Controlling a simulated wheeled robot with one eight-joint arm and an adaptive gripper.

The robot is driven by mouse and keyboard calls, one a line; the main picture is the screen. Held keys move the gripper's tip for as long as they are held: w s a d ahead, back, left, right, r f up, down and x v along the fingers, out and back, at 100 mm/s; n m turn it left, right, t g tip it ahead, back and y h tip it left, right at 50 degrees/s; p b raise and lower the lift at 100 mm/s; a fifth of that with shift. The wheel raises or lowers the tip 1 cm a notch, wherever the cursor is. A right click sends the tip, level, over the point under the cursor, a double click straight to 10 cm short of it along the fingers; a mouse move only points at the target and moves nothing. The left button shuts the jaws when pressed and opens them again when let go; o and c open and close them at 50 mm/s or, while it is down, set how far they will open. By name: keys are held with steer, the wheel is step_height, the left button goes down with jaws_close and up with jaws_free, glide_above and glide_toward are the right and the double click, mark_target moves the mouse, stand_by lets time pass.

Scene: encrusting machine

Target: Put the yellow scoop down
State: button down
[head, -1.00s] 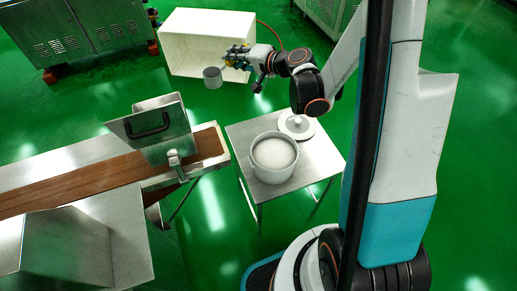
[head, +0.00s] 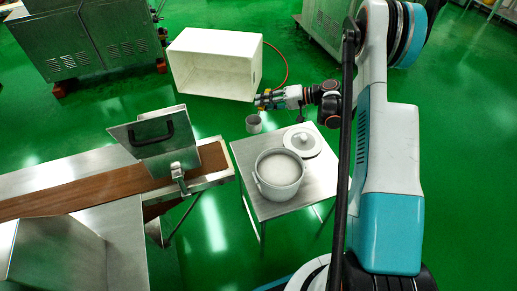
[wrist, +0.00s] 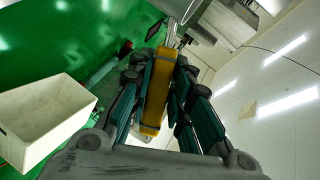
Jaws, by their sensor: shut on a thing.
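My gripper (head: 264,101) is shut on the yellow scoop, with its fingers on both sides of the yellow handle (wrist: 156,92) in the wrist view. The scoop's grey cup (head: 253,123) hangs below the gripper in the head view, beside the back-left corner of the small metal table (head: 244,161). It appears apart from the table. I cannot tell what is inside the cup.
A pot (head: 279,180) of white contents and a white lid (head: 302,143) stand on the small table. Bare tabletop shows around them. A white crate (head: 213,65) lies behind on the green floor. A machine with a brown belt (head: 90,183) is at left.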

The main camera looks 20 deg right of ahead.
step_height(320, 180, down, 19)
steer(key=b, duration=0.6)
steer(key=shift+r, duration=0.3)
steer(key=c, duration=1.5)
jaws_free()
steer(key=shift+o, duration=0.2)
steer(key=shift+d+r, duration=0.1)
steer(key=shift+d, duration=0.05)
steer(key=p+v, duration=0.4)
steer(key=v, duration=0.7)
steer(key=shift+s+d, duration=0.25)
